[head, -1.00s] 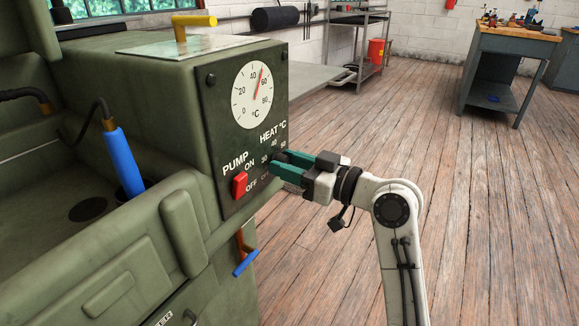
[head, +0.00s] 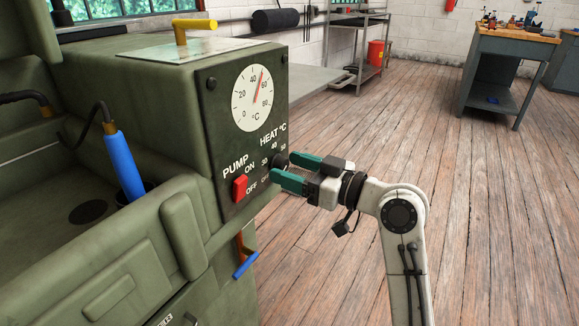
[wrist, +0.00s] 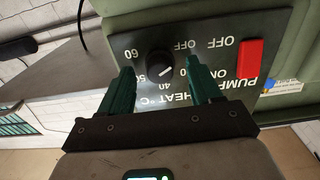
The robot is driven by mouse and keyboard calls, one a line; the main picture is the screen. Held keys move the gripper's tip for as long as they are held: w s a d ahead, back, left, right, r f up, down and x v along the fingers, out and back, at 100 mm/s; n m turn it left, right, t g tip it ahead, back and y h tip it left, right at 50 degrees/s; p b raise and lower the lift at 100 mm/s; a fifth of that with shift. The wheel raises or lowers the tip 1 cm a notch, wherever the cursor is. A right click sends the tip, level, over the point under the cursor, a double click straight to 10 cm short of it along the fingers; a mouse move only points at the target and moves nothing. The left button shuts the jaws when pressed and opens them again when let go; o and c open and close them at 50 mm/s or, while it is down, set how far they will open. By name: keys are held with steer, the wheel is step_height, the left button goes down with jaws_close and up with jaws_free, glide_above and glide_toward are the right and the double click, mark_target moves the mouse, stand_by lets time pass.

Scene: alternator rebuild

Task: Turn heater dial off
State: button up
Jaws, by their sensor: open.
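The heater dial is a round black knob (wrist: 159,63) under the HEAT °C lettering. In the wrist view its white mark points down and to the right, away from the nearby OFF label; the exact number is unclear. In the head view the dial (head: 280,160) shows just beyond my fingertips. My gripper (head: 288,169) is open and empty, its green fingers facing the panel. In the wrist view the fingers (wrist: 160,72) stand apart on either side of the dial, with gaps.
The dark control panel (head: 222,150) also carries a red pump switch (head: 240,187) beside the dial and a temperature gauge (head: 252,97) above. The green washer body extends left. Wooden floor right of my arm is clear; a workbench (head: 515,60) stands farther back.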

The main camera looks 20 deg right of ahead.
steer(key=p+v, duration=0.1)
steer(key=v, duration=0.9)
steer(key=shift+p, duration=0.35)
steer(key=s+a+f+m+g+h, duration=0.1)
steer(key=s+f+m+g+h, duration=0.2)
steer(key=f, duration=0.7)
steer(key=s+a+f+m+g+h, duration=0.1)
steer(key=s+f+g+h, duration=0.15)
steer(key=s+f, duration=0.6)
steer(key=s+d+f+m+g+h, duration=0.2)
steer(key=s+f+g+h, duration=0.15)
steer(key=s+f, duration=0.45)
steer(key=s+d+f+m+g+h, duration=0.15)
steer(key=s+f+g, duration=0.35)
steer(key=s, duration=0.5)
step_height(320, 180, up, 28)
steer(key=p, duration=2.9)
steer(key=shift+s, duration=0.15)
